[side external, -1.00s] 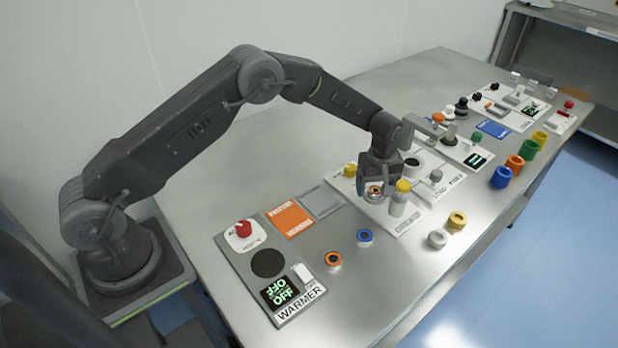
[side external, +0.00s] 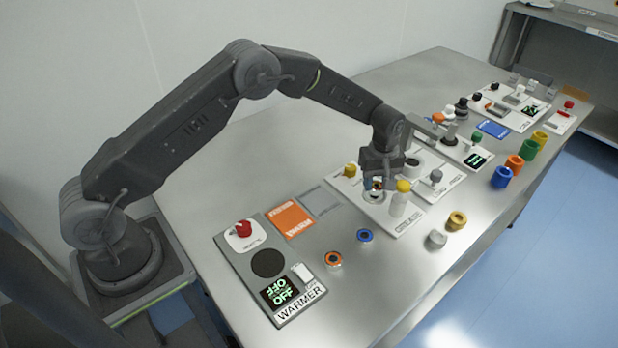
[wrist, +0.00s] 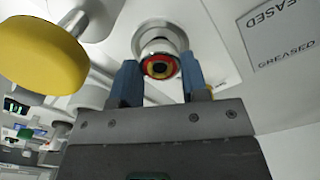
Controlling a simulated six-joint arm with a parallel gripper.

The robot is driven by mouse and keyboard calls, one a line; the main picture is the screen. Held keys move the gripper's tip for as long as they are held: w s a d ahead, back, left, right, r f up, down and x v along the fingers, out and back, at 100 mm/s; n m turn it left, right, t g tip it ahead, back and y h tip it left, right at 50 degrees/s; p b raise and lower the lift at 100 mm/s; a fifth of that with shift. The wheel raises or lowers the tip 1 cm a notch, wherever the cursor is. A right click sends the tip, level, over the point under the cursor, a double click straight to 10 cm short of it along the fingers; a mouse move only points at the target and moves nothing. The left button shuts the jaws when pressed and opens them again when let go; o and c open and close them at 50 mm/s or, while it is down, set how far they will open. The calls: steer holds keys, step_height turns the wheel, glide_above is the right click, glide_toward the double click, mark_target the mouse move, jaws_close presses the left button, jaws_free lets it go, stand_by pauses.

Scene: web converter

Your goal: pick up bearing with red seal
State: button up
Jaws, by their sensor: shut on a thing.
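The bearing with the red seal (wrist: 160,66) shows in the wrist view as a small ring with a red rim and a dark centre. It sits between the two blue fingertips of my gripper (side external: 377,184), which is shut on it. In the side view the bearing is mostly hidden by the fingers, with a small bit of red showing. A round pale metal fitting (wrist: 158,35) shows just beyond the bearing in the wrist view. I cannot tell whether the bearing touches it.
A yellow-topped post (side external: 403,186) stands close to the right of my gripper. An orange ring (side external: 334,259), a blue ring (side external: 365,236), a yellow ring (side external: 457,219) and a grey piece (side external: 437,239) lie in front. The warmer panel (side external: 268,265) is to the left.

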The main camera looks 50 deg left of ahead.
steer(key=shift+r, duration=2.2)
